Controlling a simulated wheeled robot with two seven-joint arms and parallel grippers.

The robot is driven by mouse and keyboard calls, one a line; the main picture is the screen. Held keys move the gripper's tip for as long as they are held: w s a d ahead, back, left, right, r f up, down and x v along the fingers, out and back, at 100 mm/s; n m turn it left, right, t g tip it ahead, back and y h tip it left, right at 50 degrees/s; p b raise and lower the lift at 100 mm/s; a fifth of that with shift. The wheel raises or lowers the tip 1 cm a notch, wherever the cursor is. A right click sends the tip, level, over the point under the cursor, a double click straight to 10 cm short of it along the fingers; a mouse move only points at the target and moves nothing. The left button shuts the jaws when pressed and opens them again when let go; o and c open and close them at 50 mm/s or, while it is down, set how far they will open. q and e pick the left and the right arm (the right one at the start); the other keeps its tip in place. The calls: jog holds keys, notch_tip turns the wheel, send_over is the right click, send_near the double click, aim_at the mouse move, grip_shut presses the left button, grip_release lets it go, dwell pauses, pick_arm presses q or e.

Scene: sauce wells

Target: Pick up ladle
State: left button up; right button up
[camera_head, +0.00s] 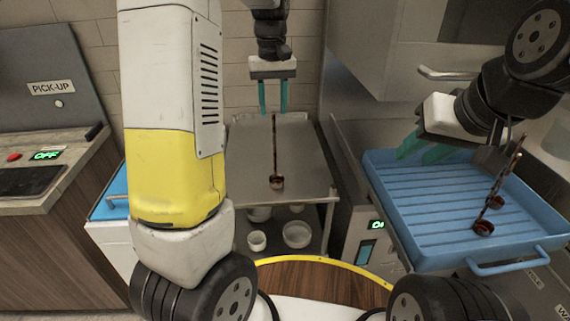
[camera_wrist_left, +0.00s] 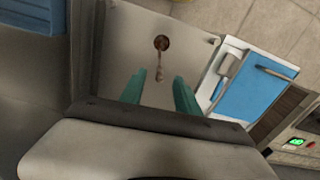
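A dark brown ladle (camera_head: 276,155) is at the steel table (camera_head: 310,180) in the middle of the head view, its bowl toward me and its thin handle pointing up the picture. In the left wrist view the ladle's round bowl (camera_wrist_left: 161,43) shows with a short stretch of handle. My left gripper (camera_head: 273,97) is open, its teal fingers apart beyond the handle's upper end; the wrist view shows a gap between the fingers (camera_wrist_left: 160,95).
A blue ribbed tray (camera_head: 425,200) at right holds dark ladle-like utensils (camera_head: 490,205). White bowls (camera_head: 297,235) sit on the shelf under the steel table. A counter with a pick-up sign (camera_head: 52,88) stands at left. My own arm blocks part of the head view.

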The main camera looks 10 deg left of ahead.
aim_at(274, 112)
pick_arm(q)
notch_tip(274, 112, down, 4)
jog(key=shift+r, duration=0.15)
grip_shut()
jog(key=shift+r, duration=0.1)
